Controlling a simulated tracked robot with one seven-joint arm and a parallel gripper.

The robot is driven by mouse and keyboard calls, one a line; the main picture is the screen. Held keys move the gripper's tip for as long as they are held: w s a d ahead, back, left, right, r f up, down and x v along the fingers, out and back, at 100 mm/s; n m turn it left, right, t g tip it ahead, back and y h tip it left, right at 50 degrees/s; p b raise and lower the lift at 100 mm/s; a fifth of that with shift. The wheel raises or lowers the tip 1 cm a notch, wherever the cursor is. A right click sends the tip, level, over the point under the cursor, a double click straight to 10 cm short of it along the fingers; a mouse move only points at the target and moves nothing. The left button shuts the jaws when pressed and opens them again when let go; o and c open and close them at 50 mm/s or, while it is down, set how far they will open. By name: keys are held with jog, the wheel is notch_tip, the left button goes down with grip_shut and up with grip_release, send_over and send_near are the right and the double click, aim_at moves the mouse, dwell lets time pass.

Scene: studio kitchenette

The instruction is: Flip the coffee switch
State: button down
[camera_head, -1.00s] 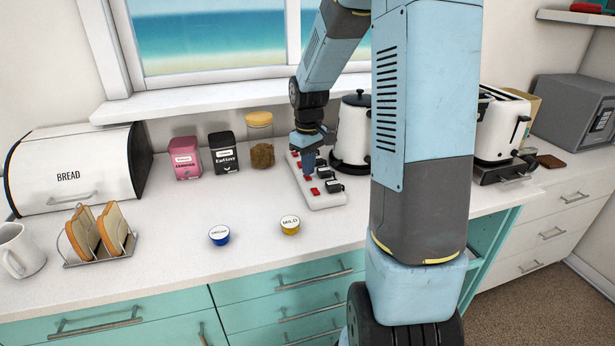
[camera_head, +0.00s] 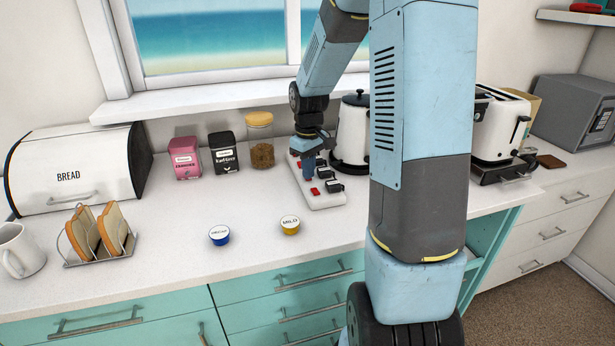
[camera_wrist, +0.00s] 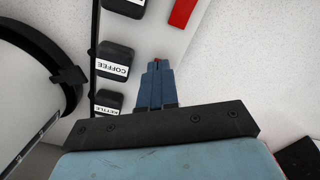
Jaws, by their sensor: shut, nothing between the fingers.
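A white power strip (camera_head: 322,203) with red switches and black plugs lies on the counter, and it also shows in the wrist view (camera_wrist: 160,35). In the wrist view a black plug labelled COFFEE (camera_wrist: 114,62) sits left of my gripper (camera_wrist: 157,66), with a plug labelled KETTLE (camera_wrist: 108,101) below it. My gripper is shut and empty, its tips pointing at the strip level with the COFFEE plug. A small bit of red switch (camera_wrist: 157,60) shows at the tips; the rest is hidden. I cannot tell whether they touch. In the head view my gripper (camera_head: 308,178) is over the strip's middle.
A white kettle (camera_head: 352,135) stands close to the strip's right. A glass jar (camera_head: 262,155) and black tin (camera_head: 223,155) stand to its left. DECAF (camera_head: 219,235) and MILD (camera_head: 290,225) pods lie in front. The counter between the pods and the front edge is clear.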

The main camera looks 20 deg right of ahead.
jog(key=shift+r, duration=3.45)
jog(key=s+a+r+m+t, duration=0.2)
jog(key=s+r, duration=0.4)
jog(key=s, duration=0.6)
jog(key=s+a+r+m+t, duration=0.2)
jog(key=s+r, duration=0.5)
jog(key=s, duration=0.5)
jog(key=a+t, duration=0.1)
jog(key=a, duration=0.1)
jog(key=shift+s+a+m+t, duration=0.3)
jog(key=shift+s+m, duration=0.05)
jog(key=shift+m, duration=0.05)
